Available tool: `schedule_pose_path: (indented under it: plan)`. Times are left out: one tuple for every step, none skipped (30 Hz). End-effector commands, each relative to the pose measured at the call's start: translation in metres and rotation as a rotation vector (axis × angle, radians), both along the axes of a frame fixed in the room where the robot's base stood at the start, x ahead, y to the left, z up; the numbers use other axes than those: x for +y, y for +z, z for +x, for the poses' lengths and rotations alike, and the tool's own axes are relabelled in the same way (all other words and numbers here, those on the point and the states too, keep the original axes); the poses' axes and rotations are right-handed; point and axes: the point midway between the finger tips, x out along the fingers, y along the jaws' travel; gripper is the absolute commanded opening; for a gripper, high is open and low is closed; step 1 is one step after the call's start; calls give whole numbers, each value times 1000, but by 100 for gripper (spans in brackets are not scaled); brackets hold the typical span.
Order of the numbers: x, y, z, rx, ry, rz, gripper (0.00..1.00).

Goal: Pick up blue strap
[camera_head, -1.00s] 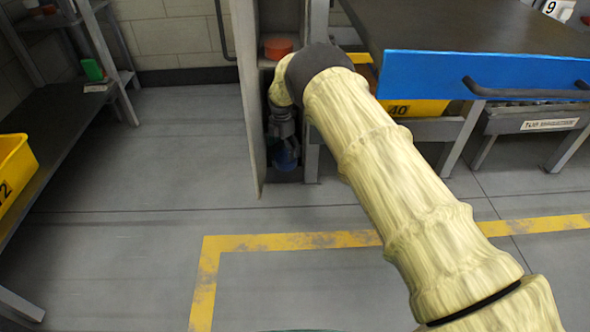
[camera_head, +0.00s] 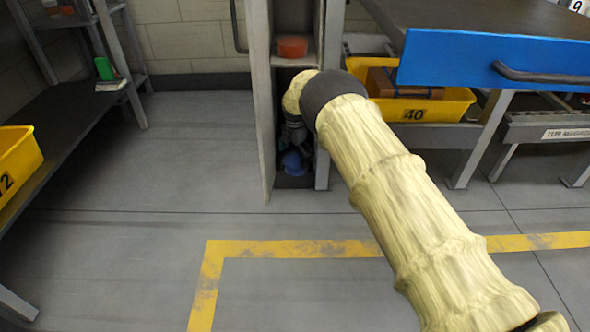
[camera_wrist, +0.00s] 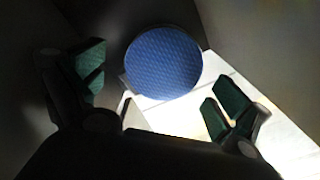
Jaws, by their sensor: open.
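The blue strap (camera_wrist: 163,63) shows in the wrist view as a round, woven blue coil. It lies ahead of my gripper (camera_wrist: 160,95), between and beyond the two green-padded fingers, which are apart with nothing between them. In the head view the blue strap (camera_head: 294,163) sits low inside a narrow open cabinet, and my gripper (camera_head: 296,140) points down just above it. My forearm and wrist hide part of the cabinet. I cannot tell whether the fingers touch the strap.
The narrow cabinet (camera_head: 262,110) has close side walls and a shelf with an orange-red round object (camera_head: 292,47) above my gripper. A yellow bin (camera_head: 440,108) marked 40 and a blue-edged table (camera_head: 450,62) stand to the right. Open floor (camera_head: 150,165) lies to the left.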

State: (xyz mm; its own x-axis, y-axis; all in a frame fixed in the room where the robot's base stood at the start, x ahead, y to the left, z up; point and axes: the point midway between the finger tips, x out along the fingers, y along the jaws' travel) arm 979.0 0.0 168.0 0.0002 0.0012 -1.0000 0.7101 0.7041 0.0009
Motion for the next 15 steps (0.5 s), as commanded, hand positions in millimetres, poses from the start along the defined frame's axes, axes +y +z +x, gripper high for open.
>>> schedule_pose_path:
  plan:
    - [0,-11,0,0,1,-1,100]
    - [0,-14,0,0,1,-1,100]
    - [0,-17,0,0,1,-1,100]
    - [0,-18,0,0,1,-1,100]
    - [0,-19,0,0,1,-1,100]
    - [0,-20,0,0,1,-1,100]
    - [0,-20,0,1,1,-1,100]
    - [0,-20,0,0,1,0,100]
    - [0,-19,0,0,1,0,100]
    - [0,-19,0,0,1,0,100]
    - [0,-19,0,0,1,0,100]
    - [0,-19,0,0,1,0,100]
    - [0,-19,0,0,1,0,98]
    - [0,-19,0,1,1,-1,93]
    - [0,-19,0,1,1,-1,85]
